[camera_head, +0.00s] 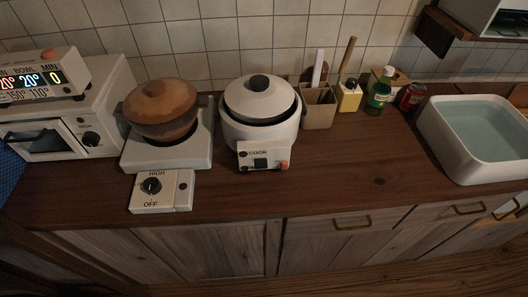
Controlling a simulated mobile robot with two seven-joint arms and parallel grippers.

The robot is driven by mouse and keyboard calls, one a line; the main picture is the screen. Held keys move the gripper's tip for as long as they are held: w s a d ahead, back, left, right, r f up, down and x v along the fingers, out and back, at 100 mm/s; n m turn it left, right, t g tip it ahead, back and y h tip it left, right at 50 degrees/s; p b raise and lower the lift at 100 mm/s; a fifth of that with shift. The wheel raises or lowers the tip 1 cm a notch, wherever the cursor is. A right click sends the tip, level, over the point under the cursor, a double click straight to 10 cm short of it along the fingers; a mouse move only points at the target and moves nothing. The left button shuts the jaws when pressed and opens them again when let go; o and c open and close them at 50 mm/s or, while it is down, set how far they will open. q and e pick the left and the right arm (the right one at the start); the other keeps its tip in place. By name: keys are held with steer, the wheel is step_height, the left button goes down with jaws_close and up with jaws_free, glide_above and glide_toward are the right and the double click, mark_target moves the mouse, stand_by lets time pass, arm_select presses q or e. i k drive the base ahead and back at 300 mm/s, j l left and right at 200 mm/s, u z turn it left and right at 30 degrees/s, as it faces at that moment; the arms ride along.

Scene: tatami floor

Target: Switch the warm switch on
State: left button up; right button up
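A white rice cooker (261,128) stands on the wooden counter against the tiled wall, its white lid (262,98) with a black knob on top. Its front panel (264,156) reads COOK and has a dark square (261,163) in the middle. A small orange-red part (284,165) sits at the panel's right end. No label reading "warm" can be made out, so I cannot tell which part is the warm switch or its position. Neither of my grippers is in view.
Left of the cooker, a brown pot (160,117) sits on a burner with a HIGH/OFF knob (151,186). A toaster oven (62,132) stands farther left. A utensil holder (319,108), bottles and a water-filled basin (475,150) are to the right. The counter before the basin is clear.

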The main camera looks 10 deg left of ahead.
mark_target(285, 165)
steer(key=k+l, duration=1.1)
steer(key=i+j, duration=0.2)
steer(key=i, duration=0.25)
